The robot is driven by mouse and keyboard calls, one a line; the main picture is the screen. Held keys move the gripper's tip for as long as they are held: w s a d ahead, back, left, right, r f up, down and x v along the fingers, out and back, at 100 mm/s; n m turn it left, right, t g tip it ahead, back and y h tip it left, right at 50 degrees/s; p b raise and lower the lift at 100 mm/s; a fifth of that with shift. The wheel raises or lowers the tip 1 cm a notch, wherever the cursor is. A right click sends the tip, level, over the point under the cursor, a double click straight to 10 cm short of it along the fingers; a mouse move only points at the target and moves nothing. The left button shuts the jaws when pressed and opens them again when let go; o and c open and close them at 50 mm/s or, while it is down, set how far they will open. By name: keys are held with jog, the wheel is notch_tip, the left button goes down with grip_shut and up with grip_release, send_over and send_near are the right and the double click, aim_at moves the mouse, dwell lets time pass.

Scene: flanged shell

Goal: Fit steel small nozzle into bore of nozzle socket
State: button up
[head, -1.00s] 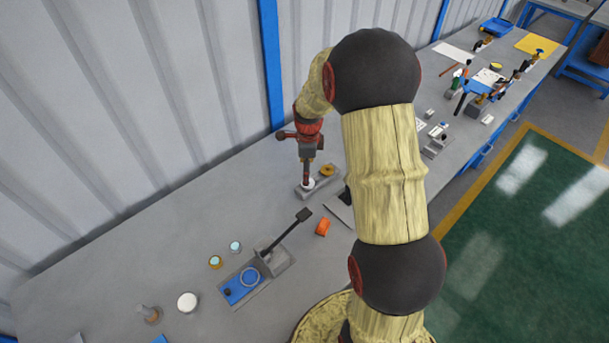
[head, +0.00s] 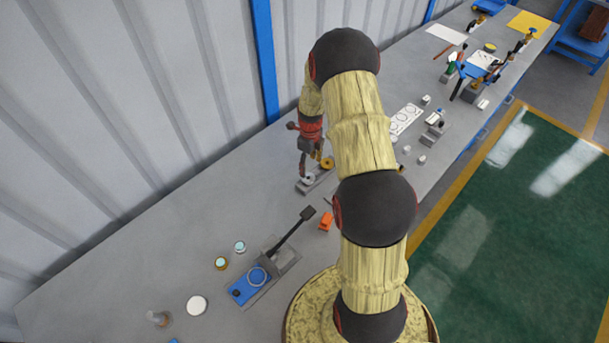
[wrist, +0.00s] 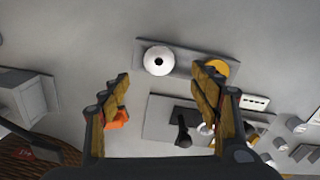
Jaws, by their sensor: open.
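A pale, steel-looking round piece with a dark central hole (wrist: 158,60) sits on a grey bar-shaped block (wrist: 187,66). It appears to be the small nozzle, but I cannot be sure. It also shows in the head view (head: 308,180). A yellow brass-coloured piece (wrist: 218,67) sits beside it on the same block. My gripper (wrist: 160,77) is open and empty, its two fingers apart, with the pale piece ahead of the gap between them. In the head view my gripper (head: 308,166) is close to the block. I cannot tell which thing is the nozzle socket.
An orange part (head: 326,221) lies in front of the block. A blue-and-grey fixture with a dark lever (head: 250,285) stands nearer, with small round pieces (head: 221,263) beside it. More items lie along the bench to the right. Bench surface left of the block is clear.

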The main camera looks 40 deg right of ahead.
aim_at(309, 178)
jog(key=shift+w+f, duration=0.1)
jog(key=shift+f, duration=0.35)
jog(key=shift+s+f+p, duration=0.2)
jog(key=shift+f+p, duration=0.3)
jog(key=shift+f, duration=2.95)
jog(key=c, duration=0.3)
jog(key=c, duration=1.2)
